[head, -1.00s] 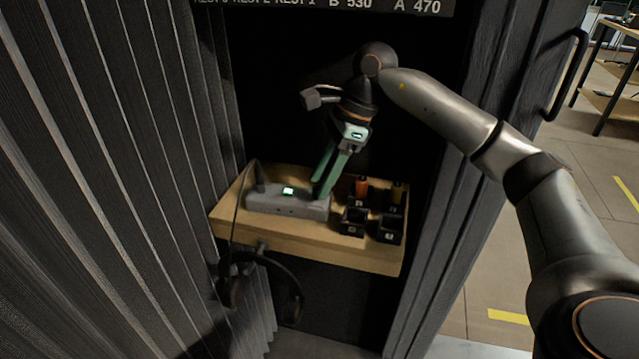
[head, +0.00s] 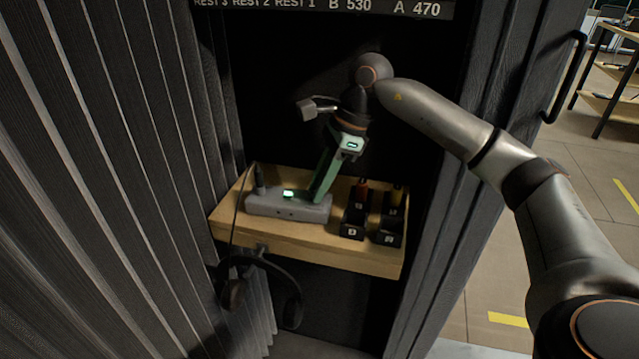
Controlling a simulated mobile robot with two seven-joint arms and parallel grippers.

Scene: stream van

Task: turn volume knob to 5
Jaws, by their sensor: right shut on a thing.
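A grey box with a small lit green display (head: 288,194) lies on the wooden shelf. My right gripper (head: 318,197) reaches down from above with its green fingers at the right end of this grey box (head: 290,207). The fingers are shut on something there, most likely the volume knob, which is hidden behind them. The number on the display is too small to read. My left gripper is not in view.
The wooden shelf (head: 300,243) also holds black holders (head: 355,222) with an orange and a yellow item, right of the box. Headphones (head: 262,275) hang under its front edge. A pleated curtain (head: 100,200) stands left and a dark panel (head: 460,200) right.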

